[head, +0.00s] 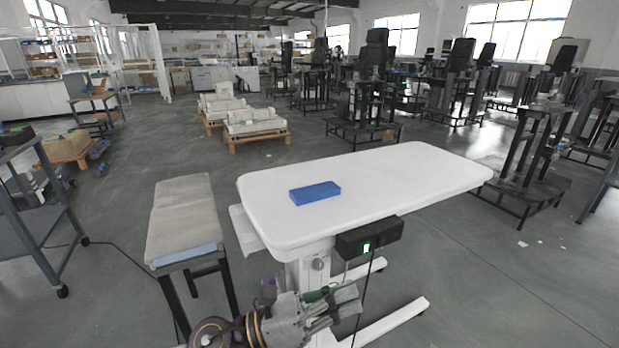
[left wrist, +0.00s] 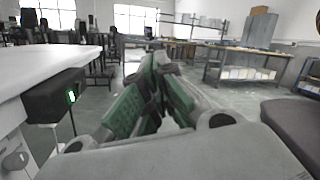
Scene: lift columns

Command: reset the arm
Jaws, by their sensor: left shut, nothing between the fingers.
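My left gripper (head: 343,300) is low in front of the white table, below the tabletop's near edge and beside its leg. It is shut and empty. Its green finger pads also show in the left wrist view (left wrist: 152,75). My left arm comes in at the bottom of the head view; most of it is out of the picture. My right gripper is in neither view.
A white table (head: 390,190) with a blue block (head: 315,193) on top stands ahead. A black control box (head: 369,239) with a green light hangs under its edge, close to the gripper. A grey padded bench (head: 183,215) stands at left.

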